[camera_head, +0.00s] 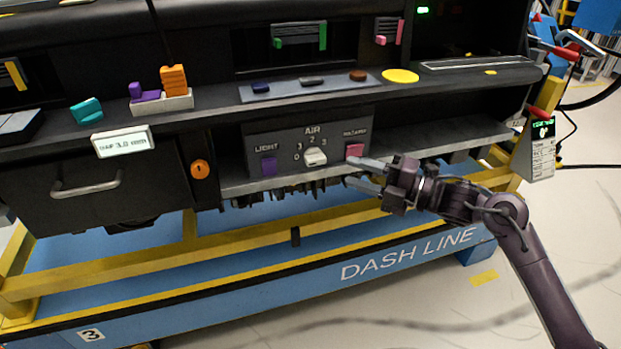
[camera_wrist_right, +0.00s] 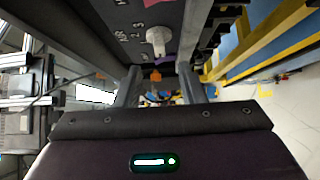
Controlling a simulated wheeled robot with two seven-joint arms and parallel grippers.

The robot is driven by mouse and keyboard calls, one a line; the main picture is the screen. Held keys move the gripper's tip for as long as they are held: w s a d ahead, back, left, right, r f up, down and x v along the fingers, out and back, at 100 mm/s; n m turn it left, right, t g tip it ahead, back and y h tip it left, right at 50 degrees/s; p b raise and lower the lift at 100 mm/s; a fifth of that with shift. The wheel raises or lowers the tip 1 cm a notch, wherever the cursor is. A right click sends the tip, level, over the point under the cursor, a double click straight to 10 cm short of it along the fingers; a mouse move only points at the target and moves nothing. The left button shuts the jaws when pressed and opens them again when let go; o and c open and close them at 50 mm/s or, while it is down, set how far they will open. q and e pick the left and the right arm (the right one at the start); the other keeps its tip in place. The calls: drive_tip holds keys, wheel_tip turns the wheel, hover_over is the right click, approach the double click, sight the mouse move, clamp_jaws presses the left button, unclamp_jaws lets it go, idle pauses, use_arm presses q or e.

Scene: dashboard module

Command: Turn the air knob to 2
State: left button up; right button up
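The white air knob (camera_head: 316,156) sits on the dark control panel, under the word AIR, with the numbers 0 to 3 around it. Which number it points to is too small to tell. My right gripper (camera_head: 354,172) is to the right of the knob, in front of the panel below the pink switch, with its two fingers apart and nothing between them. In the right wrist view the knob (camera_wrist_right: 157,40) shows beyond the open fingers (camera_wrist_right: 158,78), apart from them. My left gripper is not in view.
A purple LIGHT switch (camera_head: 269,167) is left of the knob and a pink switch (camera_head: 354,150) is right of it. A ledge (camera_head: 240,186) runs below the panel. Above is a shelf with small buttons (camera_head: 311,81). A yellow and blue frame (camera_head: 280,236) stands below.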

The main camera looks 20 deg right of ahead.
sight(322, 163)
drive_tip(key=x, duration=0.7)
drive_tip(key=shift+w+a, duration=0.1)
drive_tip(key=shift+w, duration=0.05)
clamp_jaws()
